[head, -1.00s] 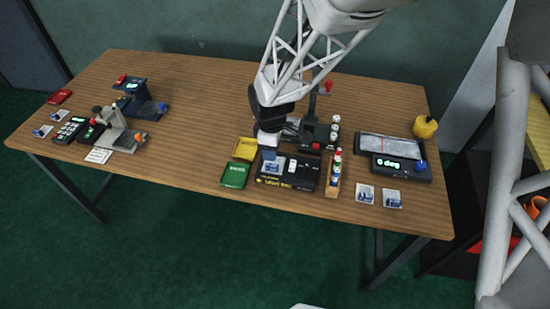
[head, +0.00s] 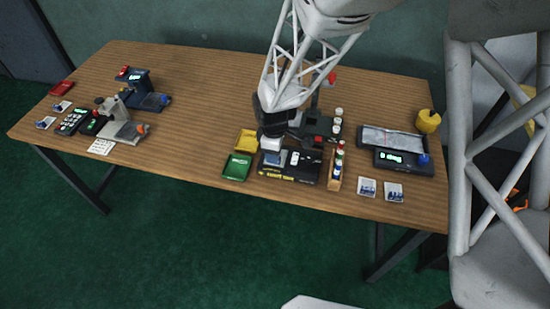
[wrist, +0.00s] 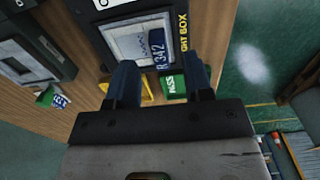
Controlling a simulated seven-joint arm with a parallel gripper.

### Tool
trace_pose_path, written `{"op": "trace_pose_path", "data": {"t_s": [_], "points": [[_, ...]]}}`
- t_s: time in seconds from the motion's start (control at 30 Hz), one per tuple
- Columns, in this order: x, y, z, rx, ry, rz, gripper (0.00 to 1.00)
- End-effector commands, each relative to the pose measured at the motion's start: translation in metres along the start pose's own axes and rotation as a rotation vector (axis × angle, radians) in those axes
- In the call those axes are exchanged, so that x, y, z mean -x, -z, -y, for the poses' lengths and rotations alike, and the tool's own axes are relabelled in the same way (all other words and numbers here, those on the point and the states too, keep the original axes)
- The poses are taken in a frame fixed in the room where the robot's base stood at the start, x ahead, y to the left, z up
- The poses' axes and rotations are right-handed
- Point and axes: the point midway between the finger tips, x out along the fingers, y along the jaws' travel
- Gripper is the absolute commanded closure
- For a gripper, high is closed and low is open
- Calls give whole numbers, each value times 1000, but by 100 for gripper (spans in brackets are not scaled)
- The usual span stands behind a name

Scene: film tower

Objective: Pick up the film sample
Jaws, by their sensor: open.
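The film sample (wrist: 158,48), seemingly the dark blue piece marked "R 342", lies on the pale lit panel of the black light box (wrist: 188,14) in the wrist view. In the head view the light box (head: 303,179) is near the table's front edge, and the sample is too small to make out there. My gripper (wrist: 161,76) is open, its two blue fingers apart with nothing between them. In the head view my gripper (head: 272,157) hangs over the left part of the light box. The exact height gap cannot be told.
A yellow tray (head: 246,140) and a green tray (head: 237,167) stand just left of the light box. A wooden bottle rack (head: 336,174) stands close on its right. Two small cards (head: 367,187) lie farther right.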

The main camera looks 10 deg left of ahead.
Motion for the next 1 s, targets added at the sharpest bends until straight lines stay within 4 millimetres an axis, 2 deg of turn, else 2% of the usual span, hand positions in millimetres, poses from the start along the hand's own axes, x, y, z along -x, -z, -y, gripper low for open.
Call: {"op": "trace_pose_path", "data": {"t_s": [0.1,0.3,0.87,0.9,1.0], "points": [[-13,0,0,0,1,1,53],[-26,0,0,0,1,0,53],[-27,0,0,0,0,0,53],[-27,0,0,0,0,0,55],[-26,0,0,0,0,0,70]]}}
